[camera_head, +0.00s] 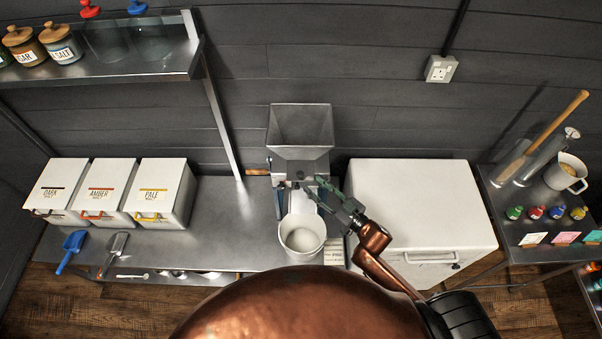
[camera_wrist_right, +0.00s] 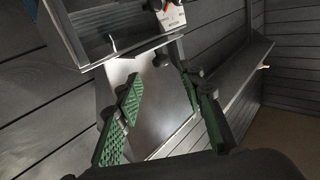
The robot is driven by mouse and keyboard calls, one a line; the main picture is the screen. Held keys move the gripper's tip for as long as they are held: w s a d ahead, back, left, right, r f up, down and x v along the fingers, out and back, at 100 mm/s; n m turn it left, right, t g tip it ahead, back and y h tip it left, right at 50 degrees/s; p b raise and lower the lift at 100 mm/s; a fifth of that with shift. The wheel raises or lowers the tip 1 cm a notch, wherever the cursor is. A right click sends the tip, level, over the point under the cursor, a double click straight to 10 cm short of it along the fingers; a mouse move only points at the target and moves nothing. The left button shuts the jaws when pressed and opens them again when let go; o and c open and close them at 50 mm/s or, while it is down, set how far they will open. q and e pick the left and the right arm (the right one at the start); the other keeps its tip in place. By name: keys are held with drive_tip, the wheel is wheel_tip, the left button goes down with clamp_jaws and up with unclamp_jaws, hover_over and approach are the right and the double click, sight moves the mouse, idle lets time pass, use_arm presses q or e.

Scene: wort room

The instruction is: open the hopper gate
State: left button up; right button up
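The grain mill's steel hopper (camera_head: 300,125) stands against the back wall on the steel bench. Its sloped front face lies below the hopper mouth, with a small dark knob (camera_head: 300,175) on it. The hopper also shows in the right wrist view (camera_wrist_right: 100,22), with a black knob (camera_wrist_right: 161,58) just beyond my fingertips; I cannot tell whether the gate is shut. My right gripper (camera_head: 319,188), also in the wrist view (camera_wrist_right: 158,79), is open and empty, its green fingers apart in front of the mill. My left gripper is not in view.
A white bucket (camera_head: 302,236) stands below the mill. A white chest (camera_head: 420,205) is close on the right. White malt bins (camera_head: 160,195) and scoops (camera_head: 115,250) are on the left. A wooden crank handle (camera_head: 258,172) sticks out left of the mill.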

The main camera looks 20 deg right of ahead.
sight(303, 176)
drive_tip(key=x, duration=0.7)
drive_tip(key=shift+w+a+r+p, duration=0.15)
drive_tip(key=shift+w+a+p, duration=0.1)
drive_tip(key=shift+a+p, duration=0.1)
clamp_jaws()
idle(0.4)
